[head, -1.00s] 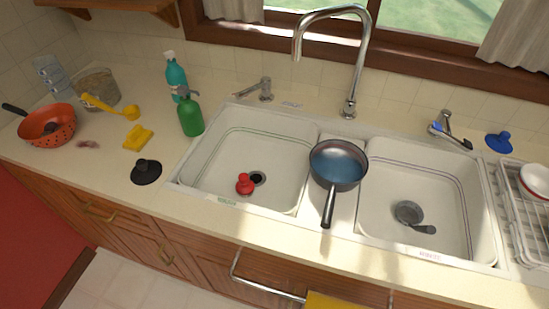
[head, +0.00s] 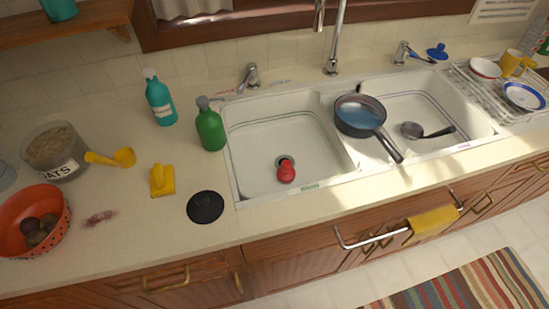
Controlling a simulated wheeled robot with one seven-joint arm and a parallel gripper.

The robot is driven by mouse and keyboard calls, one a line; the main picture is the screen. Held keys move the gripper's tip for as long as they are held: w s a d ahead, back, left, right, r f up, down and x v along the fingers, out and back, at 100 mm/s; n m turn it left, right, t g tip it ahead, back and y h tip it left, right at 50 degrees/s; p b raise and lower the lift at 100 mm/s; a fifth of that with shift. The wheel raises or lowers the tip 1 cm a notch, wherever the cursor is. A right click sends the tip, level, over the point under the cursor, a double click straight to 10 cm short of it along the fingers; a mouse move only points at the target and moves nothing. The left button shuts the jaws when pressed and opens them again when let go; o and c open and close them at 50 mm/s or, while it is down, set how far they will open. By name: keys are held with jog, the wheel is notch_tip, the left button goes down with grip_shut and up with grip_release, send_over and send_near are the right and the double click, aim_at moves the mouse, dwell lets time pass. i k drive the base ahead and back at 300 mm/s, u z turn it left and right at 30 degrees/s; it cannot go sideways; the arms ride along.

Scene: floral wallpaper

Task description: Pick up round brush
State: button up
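I cannot tell for sure which thing is the round brush. A round blue piece with a knob (head: 437,51) lies on the counter behind the right basin. A small red knobbed piece (head: 286,172) sits in the left basin by the drain. A yellow block with a handle (head: 162,180) lies on the counter. No bristles show on any of them. My gripper is not in view.
A green bottle (head: 210,125) and a teal bottle (head: 160,98) stand left of the sink. A pan (head: 361,116) rests on the divider, its handle towards the front. An orange colander (head: 20,212), an oats container (head: 55,150) and a yellow scoop (head: 122,157) are at left. A dish rack (head: 487,92) is right.

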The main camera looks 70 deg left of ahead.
aim_at(286, 174)
jog(key=k, duration=0.35)
jog(key=u, duration=2.45)
jog(key=i, duration=0.5)
jog(key=z, duration=0.05)
